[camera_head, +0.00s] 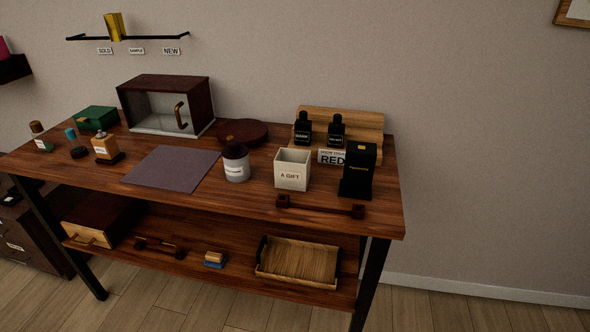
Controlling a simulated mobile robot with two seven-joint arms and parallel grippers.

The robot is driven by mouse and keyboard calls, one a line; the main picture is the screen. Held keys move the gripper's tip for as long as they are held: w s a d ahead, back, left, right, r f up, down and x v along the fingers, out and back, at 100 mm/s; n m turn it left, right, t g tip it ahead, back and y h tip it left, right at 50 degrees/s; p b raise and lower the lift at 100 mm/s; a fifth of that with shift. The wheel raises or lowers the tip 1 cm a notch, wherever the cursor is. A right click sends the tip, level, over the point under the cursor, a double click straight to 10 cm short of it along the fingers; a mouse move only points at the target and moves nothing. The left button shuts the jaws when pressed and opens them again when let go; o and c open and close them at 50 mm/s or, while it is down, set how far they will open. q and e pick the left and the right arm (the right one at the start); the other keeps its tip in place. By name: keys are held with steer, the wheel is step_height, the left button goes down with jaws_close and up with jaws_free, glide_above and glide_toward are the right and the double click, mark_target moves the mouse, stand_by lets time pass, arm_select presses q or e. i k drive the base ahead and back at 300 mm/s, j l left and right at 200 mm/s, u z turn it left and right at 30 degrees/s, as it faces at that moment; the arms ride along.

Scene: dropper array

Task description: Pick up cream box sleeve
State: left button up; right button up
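The cream box sleeve (291,182) stands upright on the wooden table top (255,203), right of the middle. It is a square, open-topped cream box with "A GIFT" on its front. Nothing is seen touching it. Neither of my grippers is in view.
A white jar with a dark lid (236,170) is left of the sleeve, and a black box (357,173) is right. A dark wooden bar (320,207) lies in front. Behind is a wooden stepped stand (362,122) with two black bottles. A purple mat (172,167) lies left.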

mark_target(293, 167)
steer(key=i+j, duration=0.15)
steer(key=j, duration=0.15)
steer(key=i+j, duration=0.1)
steer(key=j, duration=0.2)
steer(key=i+j, duration=0.15)
steer(key=j, duration=0.15)
steer(key=i+j+z, duration=0.1)
steer(key=j, duration=0.25)
steer(key=i+j+z, duration=0.1)
steer(key=j, duration=0.3)
